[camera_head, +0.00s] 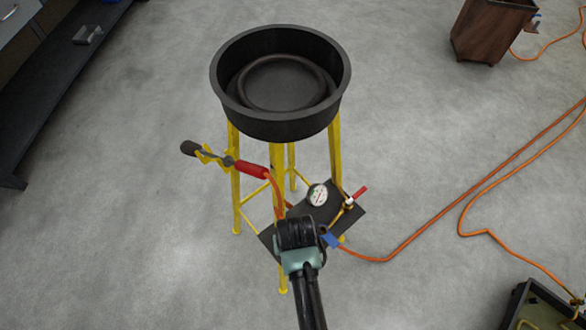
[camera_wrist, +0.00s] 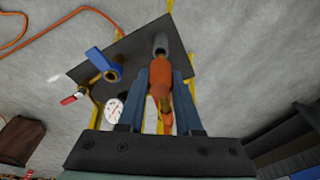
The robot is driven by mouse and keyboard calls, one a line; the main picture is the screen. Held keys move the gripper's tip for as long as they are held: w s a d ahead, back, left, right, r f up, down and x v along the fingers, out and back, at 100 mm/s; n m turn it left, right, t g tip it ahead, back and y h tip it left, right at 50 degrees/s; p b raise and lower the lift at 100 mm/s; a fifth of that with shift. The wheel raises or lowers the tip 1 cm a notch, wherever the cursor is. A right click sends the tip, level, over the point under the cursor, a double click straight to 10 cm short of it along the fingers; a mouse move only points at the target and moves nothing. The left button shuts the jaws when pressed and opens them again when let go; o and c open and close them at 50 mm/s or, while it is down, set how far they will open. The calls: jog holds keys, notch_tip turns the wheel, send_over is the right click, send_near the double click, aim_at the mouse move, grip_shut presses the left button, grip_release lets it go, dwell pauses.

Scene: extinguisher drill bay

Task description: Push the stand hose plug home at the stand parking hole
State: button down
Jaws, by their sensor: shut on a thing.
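My gripper (camera_wrist: 163,78) is shut on the stand hose plug (camera_wrist: 161,72), an orange body with a grey cylindrical end (camera_wrist: 160,44). In the wrist view the grey end overlaps the dark stand panel (camera_wrist: 200,38). I cannot tell whether it touches the panel or sits in a hole; the parking hole is not distinguishable. In the head view my gripper (camera_head: 297,230) is over the left part of the panel (camera_head: 347,216) and hides the plug. A red-orange hose (camera_head: 277,192) runs down toward my gripper.
A round black pan (camera_head: 280,128) stands on yellow legs (camera_head: 235,185). A red-gripped nozzle (camera_head: 252,169) rests in a yellow bracket at left. The panel carries a gauge (camera_head: 317,194), a red-handled valve (camera_head: 358,193) and a blue-handled valve (camera_head: 331,238). Orange hose (camera_head: 420,232) crosses the floor.

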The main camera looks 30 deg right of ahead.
jog(key=shift+f+b, duration=0.6)
jog(key=shift+f, duration=0.4)
jog(key=shift+f, duration=0.8)
dwell(0.9)
jog(key=c, duration=0.5)
grip_release()
jog(key=r, duration=0.4)
jog(key=s+r, duration=0.1)
jog(key=r, duration=0.3)
jog(key=s+r+p, duration=0.1)
jog(key=r, duration=0.4)
jog(key=shift+a, duration=0.35)
